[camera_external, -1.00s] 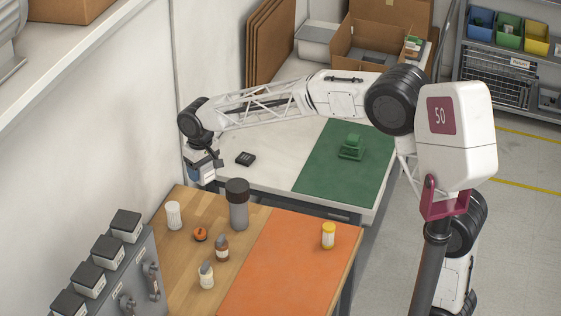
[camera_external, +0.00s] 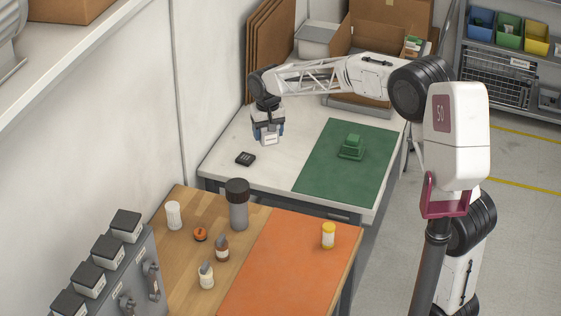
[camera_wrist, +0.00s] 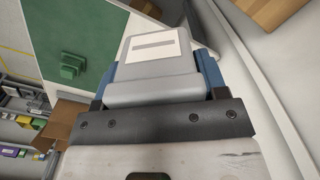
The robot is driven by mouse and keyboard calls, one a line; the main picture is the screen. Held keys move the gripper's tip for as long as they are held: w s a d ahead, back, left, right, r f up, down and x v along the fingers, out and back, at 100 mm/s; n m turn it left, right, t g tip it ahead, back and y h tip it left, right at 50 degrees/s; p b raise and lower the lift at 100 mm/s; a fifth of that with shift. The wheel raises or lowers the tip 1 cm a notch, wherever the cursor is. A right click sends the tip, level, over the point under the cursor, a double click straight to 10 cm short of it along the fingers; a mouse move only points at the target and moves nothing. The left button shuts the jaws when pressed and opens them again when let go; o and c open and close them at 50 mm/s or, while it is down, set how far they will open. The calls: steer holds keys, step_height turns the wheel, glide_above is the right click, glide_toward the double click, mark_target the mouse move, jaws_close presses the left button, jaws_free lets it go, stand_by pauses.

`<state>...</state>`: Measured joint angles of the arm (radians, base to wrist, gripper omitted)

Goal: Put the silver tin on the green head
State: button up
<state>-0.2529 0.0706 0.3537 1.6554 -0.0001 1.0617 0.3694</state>
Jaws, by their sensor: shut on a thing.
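My gripper (camera_external: 268,139) is shut on the silver tin (camera_external: 270,140), a grey box-like piece with a pale label. It hangs over the white table near the back wall, left of the green mat. In the wrist view the silver tin (camera_wrist: 157,65) sits between blue fingers and fills the top middle. The green head (camera_external: 351,147), a small stepped green block, stands on the green mat, to the right of and apart from my gripper. It also shows in the wrist view (camera_wrist: 73,65) at the left.
The green mat (camera_external: 328,183) is otherwise clear. A small black block (camera_external: 245,158) lies on the white table (camera_external: 226,163). A front table holds several bottles, including a tall grey one (camera_external: 238,207), and an orange mat (camera_external: 285,265). Cardboard boxes (camera_external: 400,28) stand behind.

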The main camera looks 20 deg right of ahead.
steer(key=s+d+m, duration=0.3)
steer(key=d+m, duration=0.4)
steer(key=d, duration=2.9)
step_height(320, 180, down, 14)
steer(key=shift+w+m, duration=0.2)
steer(key=shift+m, duration=0.1)
glide_above(353, 137)
steer(key=shift+w+f, duration=0.1)
steer(key=shift+f, duration=0.7)
steer(key=shift+f, duration=0.1)
steer(key=shift+f, duration=1.65)
steer(key=shift+f, duration=0.15)
